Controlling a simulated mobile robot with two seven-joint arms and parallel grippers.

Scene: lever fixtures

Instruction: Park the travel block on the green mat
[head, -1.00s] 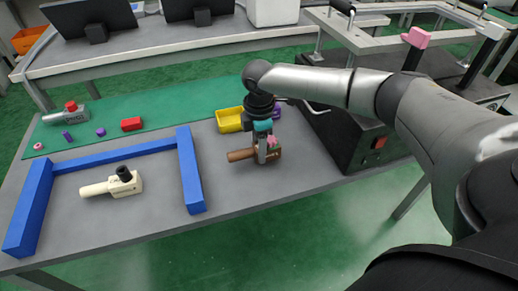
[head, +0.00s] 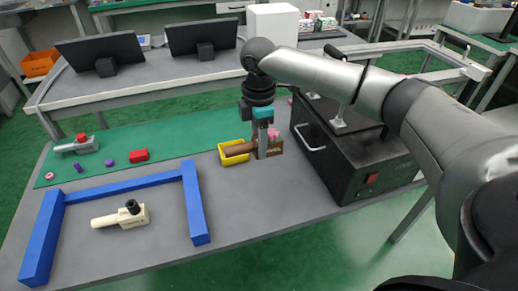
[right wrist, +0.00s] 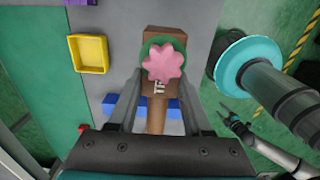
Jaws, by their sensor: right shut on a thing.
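The brown travel block (head: 270,147) has a round brown handle pointing left and a pink knob. In the right wrist view the block (right wrist: 158,88) shows a pink star-shaped knob on a green base and part of a white label. My right gripper (head: 262,154) is shut on the block, its fingers on either side. The block appears held above the grey table, just right of the yellow tray. The long green mat (head: 190,138) lies along the table's back, left of the block. A small claw (right wrist: 236,120) in the right wrist view may be my left gripper; its state is unclear.
The yellow tray (head: 235,158) stands by the block. A red block (head: 139,155), purple pieces and a grey fixture (head: 78,146) are at the mat's left. A blue frame (head: 120,187) surrounds a cream fixture (head: 122,216). A black box (head: 335,160) stands on the right.

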